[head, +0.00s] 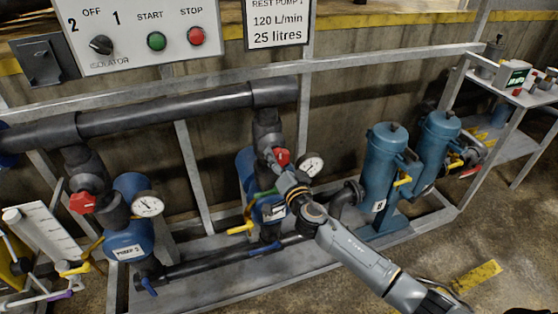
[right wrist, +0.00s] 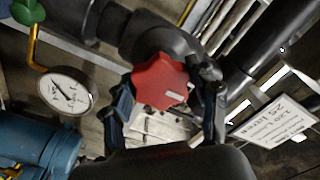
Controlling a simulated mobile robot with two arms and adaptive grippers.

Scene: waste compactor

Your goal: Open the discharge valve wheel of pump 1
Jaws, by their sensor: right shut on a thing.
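The red valve wheel (head: 282,157) sits on the dark pipe above the middle blue pump (head: 245,170). That pump's label is partly hidden by my arm. In the right wrist view the lobed red wheel (right wrist: 160,80) lies between the two fingers. My right gripper (head: 270,160) reaches in from the lower right and is shut on this wheel; it also shows in the right wrist view (right wrist: 167,110). A second red wheel (head: 83,202) is on the left pump (head: 128,238), labelled PUMP 2. My left gripper is not in view.
A pressure gauge (head: 312,166) is close beside the right gripper, and another gauge (head: 148,204) is on pump 2. A yellow lever (head: 240,229) is below the gripper. Blue filter housings (head: 383,165) stand to the right. A grey frame rail (head: 350,57) crosses above.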

